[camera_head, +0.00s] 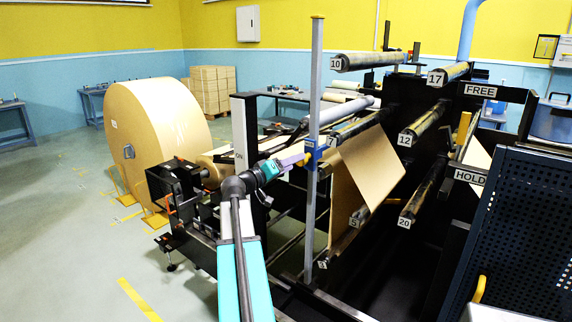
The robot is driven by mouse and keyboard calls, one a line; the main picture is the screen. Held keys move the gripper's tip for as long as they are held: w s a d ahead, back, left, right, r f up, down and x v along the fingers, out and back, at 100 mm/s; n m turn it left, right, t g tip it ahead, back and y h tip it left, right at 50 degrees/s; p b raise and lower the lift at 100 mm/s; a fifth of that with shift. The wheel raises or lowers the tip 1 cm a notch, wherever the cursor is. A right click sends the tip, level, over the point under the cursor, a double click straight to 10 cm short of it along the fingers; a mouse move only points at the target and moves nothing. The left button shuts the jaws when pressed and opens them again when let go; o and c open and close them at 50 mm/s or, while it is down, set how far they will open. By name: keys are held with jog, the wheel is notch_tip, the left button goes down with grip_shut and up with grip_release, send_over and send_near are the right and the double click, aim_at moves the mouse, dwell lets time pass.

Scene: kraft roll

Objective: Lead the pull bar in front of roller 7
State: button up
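A long grey bar (316,90), which I take for the pull bar, stands nearly upright in the picture, with a brown cap at its top. A blue and yellow fitting (317,152) sits on it at mid-height. My gripper (308,158) meets the bar at this fitting and appears shut on it; the fingertips are too small to tell apart. Roller 7 (352,128) runs back from just right of the bar, with its label beside the bar. Brown kraft paper (372,168) hangs below and right of roller 7.
Rollers 10 (370,61), 12 (422,125), 17 (449,74), 5 (361,216) and 20 (414,203) surround the paper. A large kraft roll (155,125) stands left. A dark perforated panel (525,230) fills the lower right. The floor at left (60,230) is mostly clear.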

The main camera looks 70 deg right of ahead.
jog(key=shift+p+x, duration=0.95)
jog(key=shift+x, duration=1.65)
jog(key=shift+c, duration=0.4)
grip_shut()
jog(key=shift+w+d+r+p, duration=0.15)
jog(key=shift+w+r, duration=0.1)
jog(key=shift+r, duration=0.7)
jog(key=shift+w+a+r+p, duration=0.1)
jog(key=shift+w+r+p, duration=0.15)
jog(key=shift+r, duration=0.7)
jog(key=shift+w+d+r+p, duration=0.1)
jog(key=shift+w+r, duration=0.2)
jog(key=shift+r, duration=0.75)
notch_tip(320, 180, up, 26)
jog(key=p, duration=0.6)
jog(key=shift+w+r, duration=0.2)
jog(key=shift+w, duration=0.05)
jog(key=shift+d+r, duration=0.1)
